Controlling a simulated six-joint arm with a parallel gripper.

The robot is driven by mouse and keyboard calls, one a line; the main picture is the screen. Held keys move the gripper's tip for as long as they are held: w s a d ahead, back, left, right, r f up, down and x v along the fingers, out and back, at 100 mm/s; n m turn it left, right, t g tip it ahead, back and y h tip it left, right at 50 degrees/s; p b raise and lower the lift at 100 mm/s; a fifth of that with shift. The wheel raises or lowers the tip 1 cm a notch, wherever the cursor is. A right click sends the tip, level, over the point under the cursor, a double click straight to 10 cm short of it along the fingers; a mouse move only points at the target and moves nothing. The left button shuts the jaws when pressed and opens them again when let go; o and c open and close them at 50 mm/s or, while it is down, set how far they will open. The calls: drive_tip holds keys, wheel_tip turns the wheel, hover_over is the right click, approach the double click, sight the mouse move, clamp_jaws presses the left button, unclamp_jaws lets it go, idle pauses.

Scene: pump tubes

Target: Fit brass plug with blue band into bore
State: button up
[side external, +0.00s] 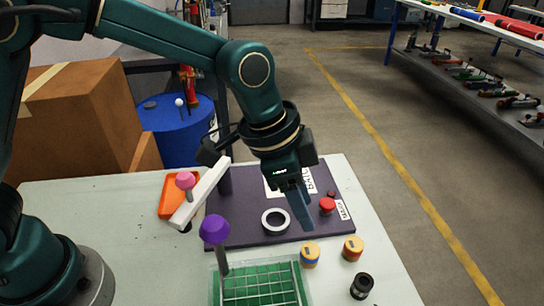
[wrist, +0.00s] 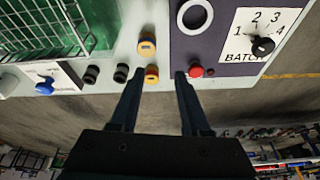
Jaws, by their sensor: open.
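The brass plug with a blue band (side external: 310,255) stands on the pale bench in front of the purple panel; it also shows in the wrist view (wrist: 147,44). A white-rimmed round bore (side external: 276,221) lies in the panel and shows at the top of the wrist view (wrist: 194,16); nothing is seen in it. My gripper (side external: 303,212) is above the panel, to the right of the bore in the side view. In the wrist view its two fingers (wrist: 160,76) are apart and empty, below the blue-banded plug.
A similar brass plug with a red band (side external: 352,248) stands beside it. A red knob (side external: 327,205) and a dial are on the purple panel (side external: 240,235). A black cap (side external: 362,286), a green gridded tray (side external: 262,287) and a purple-topped post (side external: 215,230) are nearby.

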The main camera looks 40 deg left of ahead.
sight(310, 250)
drive_tip(key=shift+g, duration=0.4)
drive_tip(key=f, duration=0.1)
drive_tip(key=s+d+f, duration=0.1)
drive_tip(key=f, duration=0.1)
drive_tip(key=shift+s+d+f, duration=0.2)
drive_tip(key=shift+s, duration=0.1)
drive_tip(key=shift+x, duration=2.2)
drive_tip(key=shift+w+a, duration=0.1)
clamp_jaws()
